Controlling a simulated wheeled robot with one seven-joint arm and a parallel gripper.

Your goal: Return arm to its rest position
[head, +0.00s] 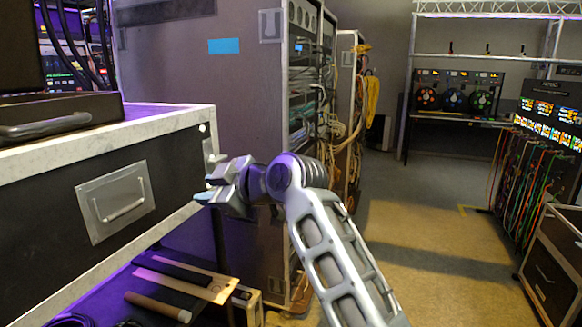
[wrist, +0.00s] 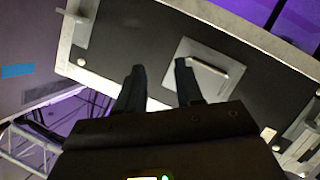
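My arm (head: 335,255) is stretched forward from the bottom of the head view. My gripper (head: 210,188) is at its end, close to the right corner of a black case with pale metal edges (head: 180,128). In the wrist view my gripper (wrist: 159,68) shows two dark fingers apart with nothing between them. Beyond the fingers is the case's black front panel (wrist: 135,42) with a recessed handle plate (wrist: 205,70). I cannot tell whether the gripper touches the case.
A tall grey rack (head: 215,90) with a blue label stands behind the gripper. Cabled racks (head: 348,110) stand to its right. Below the case is a shelf with loose items (head: 180,285). The floor (head: 430,240) at centre right is clear. A drawer cabinet (head: 552,265) stands far right.

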